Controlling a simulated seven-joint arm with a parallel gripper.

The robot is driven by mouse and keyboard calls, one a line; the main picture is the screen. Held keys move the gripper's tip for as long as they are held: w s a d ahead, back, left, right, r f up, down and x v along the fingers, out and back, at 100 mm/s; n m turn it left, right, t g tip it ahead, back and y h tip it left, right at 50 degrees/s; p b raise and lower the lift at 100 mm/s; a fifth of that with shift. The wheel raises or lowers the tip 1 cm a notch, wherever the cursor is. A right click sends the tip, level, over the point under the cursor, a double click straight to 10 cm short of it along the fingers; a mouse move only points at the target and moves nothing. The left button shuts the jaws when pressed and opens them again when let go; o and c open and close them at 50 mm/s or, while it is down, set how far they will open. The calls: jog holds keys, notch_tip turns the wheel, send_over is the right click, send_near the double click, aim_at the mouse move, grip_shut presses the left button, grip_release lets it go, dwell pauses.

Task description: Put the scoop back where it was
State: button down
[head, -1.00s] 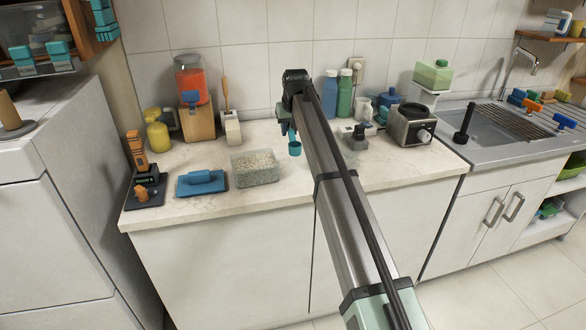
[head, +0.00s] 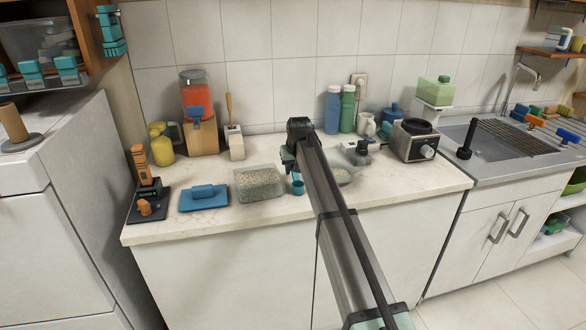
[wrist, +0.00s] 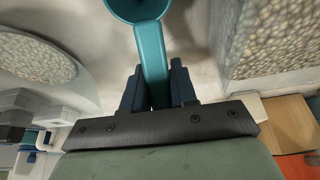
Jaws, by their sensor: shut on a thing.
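The teal scoop (head: 297,186) is in my gripper (head: 291,166), above or at the counter just right of the clear bin of pale grains (head: 259,187). In the wrist view the scoop's handle (wrist: 152,62) is pinched between the two dark fingers of my gripper (wrist: 156,86), and its round cup is cut off by the top edge. The grain bin (wrist: 268,40) shows at the right of the wrist view. I cannot tell if the scoop touches the counter.
A bowl of grains (head: 342,177) is partly hidden behind my arm; it shows at left in the wrist view (wrist: 35,62).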

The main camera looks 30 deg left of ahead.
aim_at(296, 177)
jog(key=shift+f, duration=0.1)
jog(key=c, duration=0.9)
grip_release()
jog(key=v, duration=1.2)
